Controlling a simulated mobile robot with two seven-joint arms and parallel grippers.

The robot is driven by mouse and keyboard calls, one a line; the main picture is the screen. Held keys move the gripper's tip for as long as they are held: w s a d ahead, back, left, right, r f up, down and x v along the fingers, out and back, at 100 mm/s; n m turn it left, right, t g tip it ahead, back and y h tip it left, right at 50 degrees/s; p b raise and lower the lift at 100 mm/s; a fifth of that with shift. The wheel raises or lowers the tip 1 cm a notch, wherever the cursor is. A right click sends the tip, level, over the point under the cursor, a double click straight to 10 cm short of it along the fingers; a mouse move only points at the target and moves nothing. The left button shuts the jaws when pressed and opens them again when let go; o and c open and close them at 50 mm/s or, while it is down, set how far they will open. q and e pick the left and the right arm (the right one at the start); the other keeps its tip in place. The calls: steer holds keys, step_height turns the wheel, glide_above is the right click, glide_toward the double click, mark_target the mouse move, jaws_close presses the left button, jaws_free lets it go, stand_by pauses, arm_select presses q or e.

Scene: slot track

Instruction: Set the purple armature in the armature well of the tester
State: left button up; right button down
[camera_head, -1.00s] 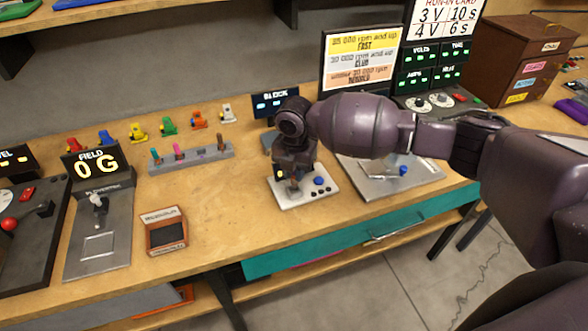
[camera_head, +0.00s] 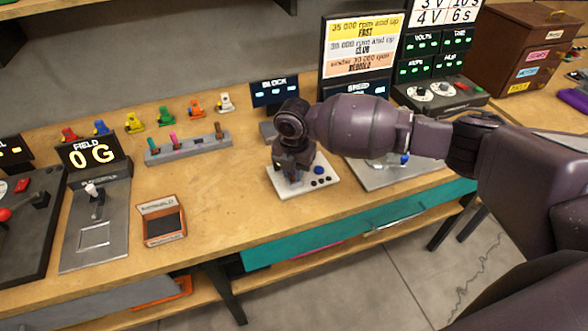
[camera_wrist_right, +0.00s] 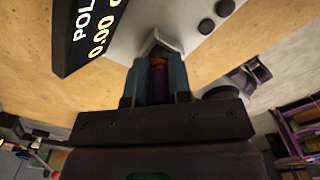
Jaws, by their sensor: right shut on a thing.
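The purple armature (camera_wrist_right: 158,82) is between the fingers of my right gripper (camera_wrist_right: 158,72) in the right wrist view, with a copper-coloured end toward the tips. My right gripper (camera_head: 293,182) is shut on it, pointing down over the left part of a white base with blue and black buttons (camera_head: 318,169). In the wrist view the fingertips are close to a pale V-shaped piece (camera_wrist_right: 158,44) on that base. I cannot tell whether the armature touches it. The armature is mostly hidden in the head view. My left gripper is not in view.
A grey rack (camera_head: 188,149) holds teal, pink and brown pieces, with several coloured pieces behind it. A field meter (camera_head: 97,215) and a small open box (camera_head: 162,222) stand to the left. A grey plate (camera_head: 405,171) lies right of the base. Wood between box and base is clear.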

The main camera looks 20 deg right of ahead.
steer(key=shift+f, duration=0.2)
stand_by(0.3)
steer(key=c, duration=1)
jaws_free()
steer(key=shift+o, duration=0.2)
steer(key=shift+r, duration=0.1)
